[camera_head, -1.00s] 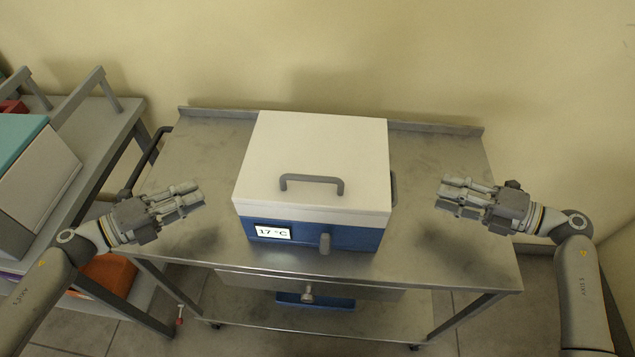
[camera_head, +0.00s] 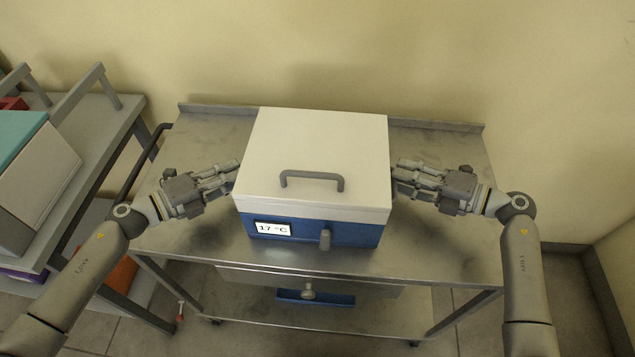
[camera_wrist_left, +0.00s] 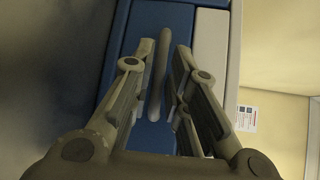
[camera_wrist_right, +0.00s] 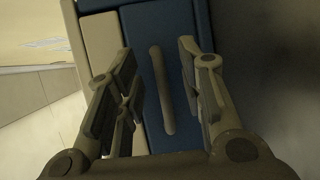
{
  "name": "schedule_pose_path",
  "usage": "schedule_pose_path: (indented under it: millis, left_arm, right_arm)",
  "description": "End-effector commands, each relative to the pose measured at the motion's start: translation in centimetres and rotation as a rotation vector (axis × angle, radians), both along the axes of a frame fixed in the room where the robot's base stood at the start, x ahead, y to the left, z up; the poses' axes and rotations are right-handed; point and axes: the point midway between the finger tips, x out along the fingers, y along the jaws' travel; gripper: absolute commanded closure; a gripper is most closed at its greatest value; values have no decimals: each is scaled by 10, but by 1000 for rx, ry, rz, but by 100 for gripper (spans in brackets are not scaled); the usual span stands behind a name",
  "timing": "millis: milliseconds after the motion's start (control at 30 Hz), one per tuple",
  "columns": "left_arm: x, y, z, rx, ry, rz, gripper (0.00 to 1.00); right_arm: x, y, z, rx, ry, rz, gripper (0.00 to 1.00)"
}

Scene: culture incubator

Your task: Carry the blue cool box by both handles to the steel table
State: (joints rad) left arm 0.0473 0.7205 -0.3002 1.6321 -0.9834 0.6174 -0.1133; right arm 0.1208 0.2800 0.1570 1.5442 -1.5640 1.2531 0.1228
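The blue cool box (camera_head: 350,234) with a white lid (camera_head: 318,150) stands on the steel table (camera_head: 440,240). Its display reads 17 °C. My left gripper (camera_head: 232,178) is at its left side. In the left wrist view the open fingers (camera_wrist_left: 162,85) stand on either side of a grey side handle (camera_wrist_left: 160,75), apart from it. My right gripper (camera_head: 396,178) is at the right side. In the right wrist view its open fingers (camera_wrist_right: 158,90) stand either side of the other handle (camera_wrist_right: 162,90). Both side handles are hidden in the head view.
A grey shelf (camera_head: 110,125) with a teal-topped box (camera_head: 35,185) stands close at the left. A wall (camera_head: 330,55) rises behind the table, which has a raised back edge. A drawer (camera_head: 340,284) and lower shelf are below. The tabletop beside the box is clear.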

Motion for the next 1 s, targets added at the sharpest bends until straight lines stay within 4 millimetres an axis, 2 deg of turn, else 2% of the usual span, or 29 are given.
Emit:
schedule_pose_path:
  millis: [133,433,467,567,733,1000]
  left_arm:
    - [6,-7,-1,0,-2,0,84]
    - [7,-9,-2,1,-1,0,84]
    - [7,-9,-2,1,-1,0,85]
    - [7,-9,-1,1,-1,0,98]
    - [7,-8,-2,1,-1,0,100]
    - [7,-8,-2,1,0,0,100]
  right_arm:
    - [5,8,-1,0,-1,0,64]
    - [5,10,-2,0,-1,0,64]
    - [5,10,-2,0,-1,0,66]
    - [5,9,-2,0,-1,0,79]
    - [5,9,-2,0,-1,0,100]
    - [5,9,-2,-1,0,0,100]
